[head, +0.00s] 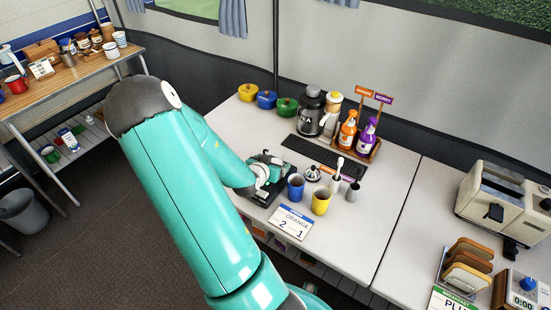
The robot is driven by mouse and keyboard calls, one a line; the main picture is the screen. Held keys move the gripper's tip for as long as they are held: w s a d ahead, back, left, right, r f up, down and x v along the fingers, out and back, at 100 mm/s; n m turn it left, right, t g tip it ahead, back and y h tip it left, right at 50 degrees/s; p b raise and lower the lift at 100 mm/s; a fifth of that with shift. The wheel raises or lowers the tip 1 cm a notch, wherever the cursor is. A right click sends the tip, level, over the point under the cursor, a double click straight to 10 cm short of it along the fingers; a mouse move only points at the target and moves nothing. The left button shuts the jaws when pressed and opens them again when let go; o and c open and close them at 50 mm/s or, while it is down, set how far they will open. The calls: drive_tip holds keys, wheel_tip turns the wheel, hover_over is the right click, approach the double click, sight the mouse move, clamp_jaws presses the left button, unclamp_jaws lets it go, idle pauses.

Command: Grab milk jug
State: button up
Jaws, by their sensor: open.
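My gripper (268,190) is low over the table, in front of the jug and left of the blue cup. It is open and apart from the jug. My own teal arm hides part of the table's left side.
A blue cup (296,187) and a yellow cup (320,203) stand close right of my gripper. A black mat (308,153) lies before the jug. Orange and purple bottles (367,136) stand right of it, a green pot (287,107) left. An order card (291,223) is in front.

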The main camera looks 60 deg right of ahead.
drive_tip(key=shift+s+r, duration=0.1)
drive_tip(key=c, duration=1.1)
drive_tip(key=shift+r, duration=0.15)
